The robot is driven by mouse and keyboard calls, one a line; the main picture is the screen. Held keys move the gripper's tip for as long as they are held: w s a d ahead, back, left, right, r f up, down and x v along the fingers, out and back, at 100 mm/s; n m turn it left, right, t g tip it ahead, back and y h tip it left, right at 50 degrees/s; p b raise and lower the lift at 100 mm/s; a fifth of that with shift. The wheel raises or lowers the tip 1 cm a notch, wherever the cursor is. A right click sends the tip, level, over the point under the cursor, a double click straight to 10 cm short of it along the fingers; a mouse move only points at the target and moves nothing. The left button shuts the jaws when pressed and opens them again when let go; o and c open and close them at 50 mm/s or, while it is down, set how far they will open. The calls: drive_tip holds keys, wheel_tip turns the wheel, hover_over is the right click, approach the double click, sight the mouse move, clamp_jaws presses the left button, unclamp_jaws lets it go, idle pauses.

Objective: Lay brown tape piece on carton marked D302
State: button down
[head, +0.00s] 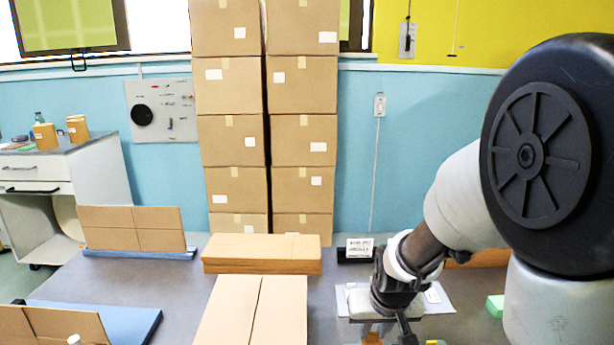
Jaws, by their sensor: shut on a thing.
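My gripper (400,335) is at the bottom edge, right of centre, pointing down over a pale board. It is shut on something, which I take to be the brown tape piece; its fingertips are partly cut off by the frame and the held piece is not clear. A small orange-brown thing (372,339) shows just left of the fingers. A long closed carton (250,312) with a centre seam lies left of my gripper, apart from it, its near end cut off. No D302 marking is readable on it.
A stack of flat cardboard (262,266) lies behind the carton. A small printed sign (360,248) stands behind my gripper, its text unreadable. Two tall carton stacks (268,130) stand by the wall. A green block (495,305) lies right. Bare table (150,283) shows left.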

drive_tip(key=p+v, duration=0.2)
drive_tip(key=p, duration=0.1)
drive_tip(key=w+p+v, duration=0.1)
drive_tip(key=p+v, duration=0.2)
drive_tip(key=p, duration=0.1)
drive_tip(key=shift+s+r, duration=0.1)
drive_tip(key=shift+r, duration=0.4)
drive_tip(key=r+p, duration=0.1)
drive_tip(key=p, duration=0.2)
drive_tip(key=shift+s+r, duration=0.1)
drive_tip(key=shift+s, duration=0.25)
drive_tip(key=shift+w+d+f+b, duration=0.1)
drive_tip(key=shift+w+f+b, duration=0.1)
drive_tip(key=shift+f+b, duration=0.25)
drive_tip(key=w+d+f+b, duration=0.3)
drive_tip(key=w+f+b, duration=0.6)
drive_tip(key=b, duration=0.7)
wheel_tip(320, 180, down, 10)
drive_tip(key=shift+r+b, duration=0.25)
drive_tip(key=shift+b, duration=0.95)
